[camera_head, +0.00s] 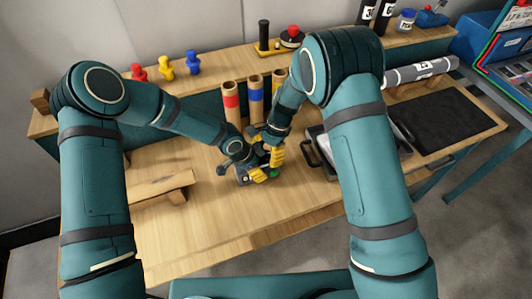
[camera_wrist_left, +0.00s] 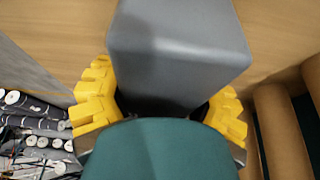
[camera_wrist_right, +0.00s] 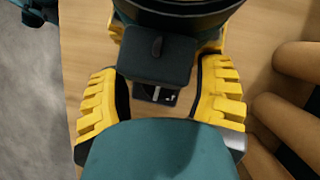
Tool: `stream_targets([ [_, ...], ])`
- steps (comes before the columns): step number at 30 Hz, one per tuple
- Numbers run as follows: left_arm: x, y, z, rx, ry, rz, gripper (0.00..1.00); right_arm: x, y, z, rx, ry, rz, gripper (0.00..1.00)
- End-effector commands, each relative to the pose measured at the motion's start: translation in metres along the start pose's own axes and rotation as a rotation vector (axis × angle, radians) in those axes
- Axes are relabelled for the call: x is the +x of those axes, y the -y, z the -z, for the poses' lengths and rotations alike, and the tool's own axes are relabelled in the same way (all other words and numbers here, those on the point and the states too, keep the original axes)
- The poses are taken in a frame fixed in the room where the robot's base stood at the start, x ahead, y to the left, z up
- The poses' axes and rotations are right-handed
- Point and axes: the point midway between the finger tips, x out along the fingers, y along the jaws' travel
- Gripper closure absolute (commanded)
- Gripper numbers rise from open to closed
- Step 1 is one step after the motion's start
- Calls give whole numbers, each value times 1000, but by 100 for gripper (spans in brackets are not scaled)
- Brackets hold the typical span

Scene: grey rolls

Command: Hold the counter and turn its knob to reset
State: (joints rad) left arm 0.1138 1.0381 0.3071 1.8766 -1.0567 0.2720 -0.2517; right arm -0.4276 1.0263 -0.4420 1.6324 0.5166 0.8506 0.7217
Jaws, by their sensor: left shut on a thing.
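The counter shows as a grey box (camera_wrist_left: 180,60) in the left wrist view, between the yellow fingers of my left gripper (camera_head: 256,172). That gripper is shut on it, low over the table. My right gripper (camera_head: 276,152) is close above and beside it, fingers pointing down. In the right wrist view the right gripper's fingers (camera_wrist_right: 160,100) are spread apart, with nothing clearly held. The knob cannot be made out clearly; the grippers hide most of the counter in the head view.
Tubes with red (camera_head: 231,101) and blue (camera_head: 256,100) bands stand just behind the grippers. A dark tray (camera_head: 318,150) is to the right. Red, yellow and blue pieces (camera_head: 166,68) stand on the back shelf. The front left table is clear.

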Motion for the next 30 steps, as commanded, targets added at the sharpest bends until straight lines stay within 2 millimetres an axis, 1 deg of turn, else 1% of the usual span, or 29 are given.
stream_targets([
  [7,0,0,0,-1,1,0,84,-2,0,0,1,-1,1,35],
  [11,0,0,-1,-1,1,0,84,-14,1,0,0,-2,3,35],
  [14,0,0,-1,-1,1,0,84,-31,1,0,0,-2,5,35],
  [21,0,0,-1,-1,1,0,84,-80,1,0,0,-2,5,35],
  [24,0,0,-1,-1,1,0,84,-97,1,0,0,-2,4,35],
  [27,0,0,-1,-1,1,0,84,-109,1,0,-1,-1,3,35],
  [30,0,0,-1,-1,1,0,84,-117,0,0,0,0,2,35],
])
